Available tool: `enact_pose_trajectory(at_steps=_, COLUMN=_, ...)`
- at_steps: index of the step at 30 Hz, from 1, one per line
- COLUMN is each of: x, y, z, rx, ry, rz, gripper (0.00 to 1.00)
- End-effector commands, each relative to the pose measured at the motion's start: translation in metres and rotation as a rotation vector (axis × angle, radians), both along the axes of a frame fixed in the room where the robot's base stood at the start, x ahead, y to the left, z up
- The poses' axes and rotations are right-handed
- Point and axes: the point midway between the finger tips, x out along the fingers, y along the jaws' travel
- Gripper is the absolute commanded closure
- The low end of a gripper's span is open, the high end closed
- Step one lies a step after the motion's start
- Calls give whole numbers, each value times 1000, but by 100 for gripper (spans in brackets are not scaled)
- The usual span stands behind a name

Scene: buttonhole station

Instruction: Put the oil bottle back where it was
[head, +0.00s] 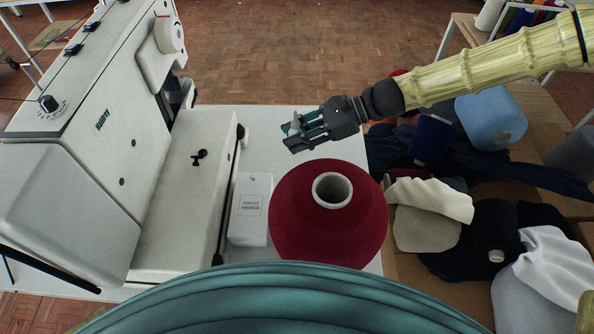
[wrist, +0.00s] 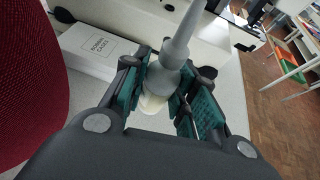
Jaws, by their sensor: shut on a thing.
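The oil bottle (wrist: 169,72) has a long grey tapered spout and a pale body, and it shows in the wrist view between the teal finger pads. My gripper (head: 293,136) is shut on it, with a pad on either side. In the head view the gripper is over the far right part of the white table (head: 262,122), beyond the dark red yarn cone. The fingers hide most of the bottle there. I cannot tell whether its base touches the table.
A large dark red yarn cone (head: 300,220) stands close to the gripper. A white bobbin-case box (head: 250,208) lies left of it. A white machine (head: 90,150) fills the left. Fabric pieces (head: 425,228) cover the brown surface at right.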

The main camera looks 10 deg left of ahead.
Motion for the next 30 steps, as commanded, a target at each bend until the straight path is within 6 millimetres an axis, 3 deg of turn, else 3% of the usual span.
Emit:
enact_pose_trajectory(at_steps=9, x=0, y=0, z=-41, rx=0, ry=4, rz=-2, gripper=100)
enact_pose_trajectory(at_steps=19, x=0, y=0, z=-58, rx=-1, ry=2, rz=-1, gripper=100)
enact_pose_trajectory(at_steps=30, x=0, y=0, z=-92, rx=-1, ry=0, rz=-2, gripper=100)
